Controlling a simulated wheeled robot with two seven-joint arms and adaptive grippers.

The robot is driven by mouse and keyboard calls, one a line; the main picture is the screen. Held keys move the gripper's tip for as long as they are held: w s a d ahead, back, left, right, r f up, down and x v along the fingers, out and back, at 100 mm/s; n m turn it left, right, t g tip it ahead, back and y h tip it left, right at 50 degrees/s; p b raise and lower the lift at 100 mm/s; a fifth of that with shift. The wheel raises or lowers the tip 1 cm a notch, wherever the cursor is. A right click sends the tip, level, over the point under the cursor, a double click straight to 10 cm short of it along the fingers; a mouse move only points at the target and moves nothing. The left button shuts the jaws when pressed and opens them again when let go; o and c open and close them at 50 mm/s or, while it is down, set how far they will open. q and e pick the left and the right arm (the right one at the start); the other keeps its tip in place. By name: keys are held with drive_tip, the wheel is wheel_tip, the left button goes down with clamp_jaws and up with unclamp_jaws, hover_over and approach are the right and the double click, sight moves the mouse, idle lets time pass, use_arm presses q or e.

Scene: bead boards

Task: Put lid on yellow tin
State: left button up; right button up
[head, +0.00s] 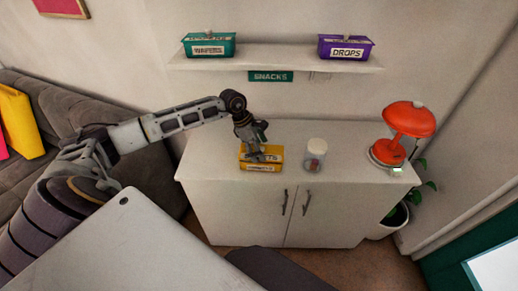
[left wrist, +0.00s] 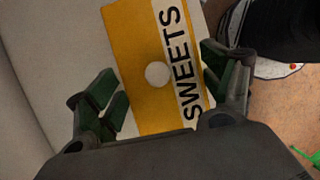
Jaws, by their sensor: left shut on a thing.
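The yellow tin (head: 260,168) stands on the white cabinet top, with a white label on its front. My left gripper (head: 257,153) points down directly over it and hides part of its top. In the left wrist view, a yellow lid (left wrist: 137,52) with a white round knob and a SWEETS label lies between the fingers of my left gripper (left wrist: 168,88), which is shut on it. The lid is at the tin's top; I cannot tell whether it rests fully on the rim. My right gripper is out of view.
A glass jar (head: 316,155) with a white lid stands just right of the tin. An orange lamp (head: 408,120) is at the cabinet's right end. A shelf (head: 290,58) above holds a teal tin (head: 209,45) and a purple tin (head: 346,47). The cabinet top (head: 215,150) is clear left of the tin.

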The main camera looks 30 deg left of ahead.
use_arm(q)
drive_tip(key=shift+f+b, duration=0.4)
drive_tip(key=shift+b, duration=0.6)
idle(1.7)
drive_tip(key=o, duration=0.9)
drive_tip(key=shift+o, duration=0.2)
drive_tip(key=shift+r, duration=0.1)
drive_tip(key=shift+r+p, duration=1.8)
drive_tip(key=shift+r, duration=2.1)
clamp_jaws()
